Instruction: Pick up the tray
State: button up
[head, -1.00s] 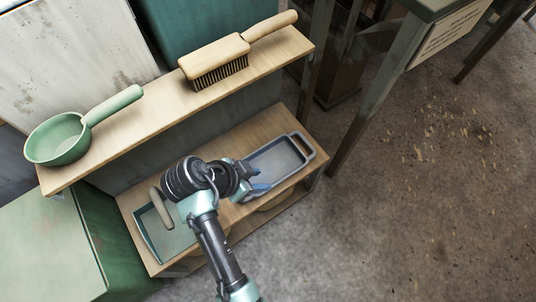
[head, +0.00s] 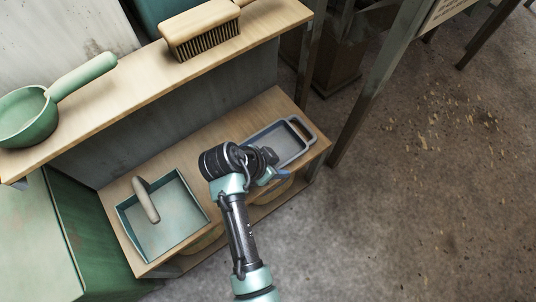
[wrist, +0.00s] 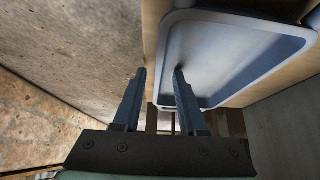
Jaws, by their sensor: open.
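The tray (head: 290,148) is shallow and grey-blue with a raised rim and a loop handle at its far right end. It lies on the right end of the lower wooden shelf. My arm covers its near left part in the head view. In the wrist view the tray (wrist: 225,62) fills the upper right. My gripper (wrist: 160,72) is open and empty. Its fingertips lie on either side of the tray's left rim in that picture, one outside and one over the inside. I cannot tell whether they touch it. In the head view my gripper (head: 270,177) is partly hidden by my wrist.
A teal dustpan (head: 180,215) with a beige handle lies left on the lower shelf (head: 236,126). The upper shelf (head: 130,83) above holds a green pan (head: 22,118) and a wooden brush (head: 200,28). A metal table leg (head: 375,90) stands to the right. The floor in front is open.

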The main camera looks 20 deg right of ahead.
grip_shut()
jog(key=shift+f, duration=0.1)
dwell(1.3)
